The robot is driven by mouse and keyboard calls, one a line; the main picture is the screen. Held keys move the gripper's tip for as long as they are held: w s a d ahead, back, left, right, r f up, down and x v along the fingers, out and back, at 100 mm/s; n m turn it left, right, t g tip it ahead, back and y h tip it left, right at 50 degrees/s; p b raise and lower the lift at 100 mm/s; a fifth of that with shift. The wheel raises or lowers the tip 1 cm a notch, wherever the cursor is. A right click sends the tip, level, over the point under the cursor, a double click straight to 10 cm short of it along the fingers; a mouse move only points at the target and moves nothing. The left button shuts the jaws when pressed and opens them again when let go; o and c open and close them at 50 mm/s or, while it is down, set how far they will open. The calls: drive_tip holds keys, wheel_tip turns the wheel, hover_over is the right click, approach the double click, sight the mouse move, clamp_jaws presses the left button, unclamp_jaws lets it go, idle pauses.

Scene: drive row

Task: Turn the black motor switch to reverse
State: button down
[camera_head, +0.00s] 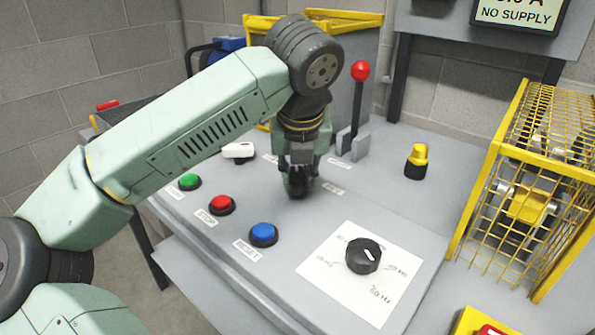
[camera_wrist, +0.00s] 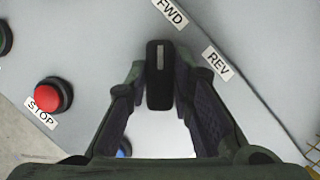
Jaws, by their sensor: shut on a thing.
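The black motor switch (camera_wrist: 158,92) is an oblong knob with a white pointer line, seen from above in the wrist view. Its line points up the picture, just left of the FWD label (camera_wrist: 170,12). The REV label (camera_wrist: 217,62) lies to the right of the knob. My gripper (camera_wrist: 161,82) has a finger on each side of the knob and is shut on it. In the head view my gripper (camera_head: 298,180) reaches straight down to the grey panel (camera_head: 370,205), and it mostly hides the switch there.
Green (camera_head: 189,181), red (camera_head: 221,204) and blue (camera_head: 263,233) buttons stand left and in front of my gripper. A red-knobbed lever (camera_head: 359,90) rises close behind it. A black dial (camera_head: 363,256) sits on a white card, and a yellow cage (camera_head: 530,170) stands at right.

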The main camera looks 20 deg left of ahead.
drive_tip(key=shift+m, duration=0.3)
drive_tip(key=m+h+b, duration=0.1)
drive_tip(key=m, duration=0.2)
drive_tip(key=shift+m+h+b, duration=0.3)
drive_tip(key=shift+h+b, duration=0.05)
drive_tip(key=shift+h, duration=0.05)
drive_tip(key=m, duration=0.2)
drive_tip(key=m+h, duration=0.1)
drive_tip(key=m, duration=0.1)
drive_tip(key=shift+a+m+h, duration=0.15)
drive_tip(key=shift+m+h, duration=0.15)
drive_tip(key=m, duration=0.2)
drive_tip(key=m+h+p, duration=0.1)
drive_tip(key=m, duration=0.1)
drive_tip(key=shift+r+g+h, duration=0.1)
drive_tip(key=shift+g+h, duration=0.2)
drive_tip(key=shift+g, duration=0.1)
drive_tip(key=shift+w+a+m+g+h+p, duration=0.1)
drive_tip(key=shift+m+g+h+p, duration=0.25)
drive_tip(key=shift+m, duration=0.9)
drive_tip(key=shift+m+g+h+p, duration=0.25)
drive_tip(key=shift+m+g+p, duration=0.15)
drive_tip(key=shift+m, duration=0.85)
drive_tip(key=c, duration=1.4)
unclamp_jaws()
